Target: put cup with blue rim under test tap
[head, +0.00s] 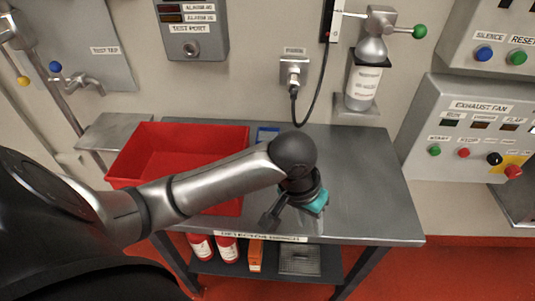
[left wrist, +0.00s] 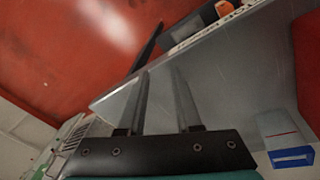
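The test tap (head: 88,82) is on the wall at the upper left in the head view, beside its label, with a small metal shelf (head: 108,128) below it. A small blue-edged item (head: 267,134) stands on the table behind my left arm, partly hidden. In the left wrist view, a blue piece (left wrist: 292,157) and a pale, rounded shape (left wrist: 277,124) show at the right edge; I cannot tell whether they are the cup. My left gripper (head: 270,217) points down near the table's front edge. Its fingers (left wrist: 162,100) are apart with nothing between them. My right gripper is not in view.
A red bin (head: 135,150) fills the table's left part. The steel table (head: 370,200) is clear at the right. A dispenser bottle (head: 362,85) hangs on the wall behind. A black cable (head: 318,95) hangs near the socket. Red bottles (head: 228,248) stand on the lower shelf.

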